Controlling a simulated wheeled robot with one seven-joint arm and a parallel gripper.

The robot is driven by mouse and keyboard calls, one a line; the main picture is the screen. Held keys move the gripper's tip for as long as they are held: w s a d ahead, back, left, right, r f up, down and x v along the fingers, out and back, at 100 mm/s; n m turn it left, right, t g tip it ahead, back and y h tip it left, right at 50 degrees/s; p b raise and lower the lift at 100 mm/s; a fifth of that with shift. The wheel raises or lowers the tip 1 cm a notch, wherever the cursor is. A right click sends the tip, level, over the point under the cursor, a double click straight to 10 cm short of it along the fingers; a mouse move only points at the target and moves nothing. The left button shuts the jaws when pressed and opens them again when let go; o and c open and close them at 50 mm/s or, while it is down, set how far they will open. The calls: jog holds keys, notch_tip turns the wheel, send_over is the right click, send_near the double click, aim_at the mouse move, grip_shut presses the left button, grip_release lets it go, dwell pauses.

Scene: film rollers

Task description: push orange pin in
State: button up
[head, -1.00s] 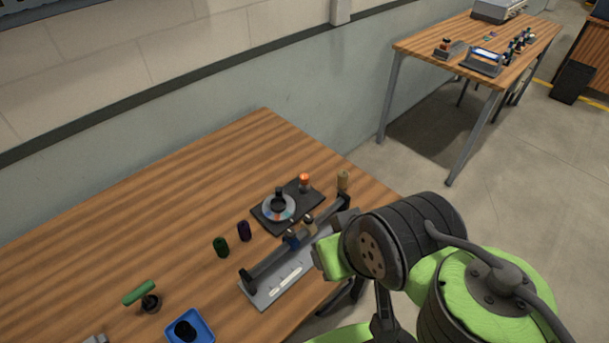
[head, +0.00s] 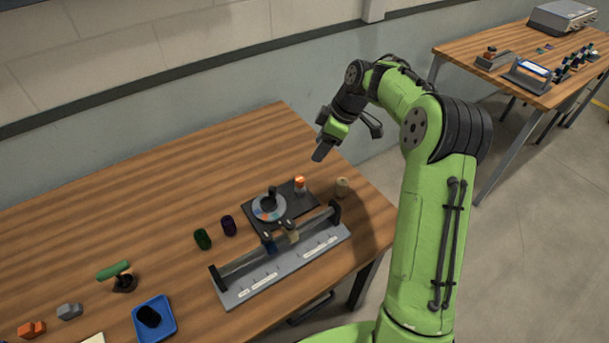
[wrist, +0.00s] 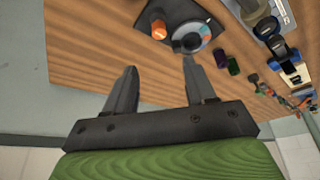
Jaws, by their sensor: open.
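The orange pin (head: 299,185) stands upright at the back right of a dark base plate (head: 302,206) on the wooden table. A grey dial with a black knob (head: 268,205) sits on the same plate, left of the pin. In the wrist view the orange pin (wrist: 158,29) is near the top, beyond the fingertips, next to the dial (wrist: 190,38). My gripper (head: 322,152) hangs above and behind the plate, apart from the pin. In the wrist view its two fingers (wrist: 160,75) are spread with nothing between them.
A grey rail fixture (head: 283,262) lies in front of the plate. Green (head: 203,238) and purple (head: 229,225) rollers stand left. A blue tray (head: 155,320) is at the front left. The back left of the table is clear.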

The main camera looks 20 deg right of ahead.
aim_at(300, 178)
jog(key=b+x, duration=0.2)
jog(key=x, duration=1.2)
jog(key=shift+d+f, duration=0.1)
jog(key=shift+c, duration=0.2)
grip_shut()
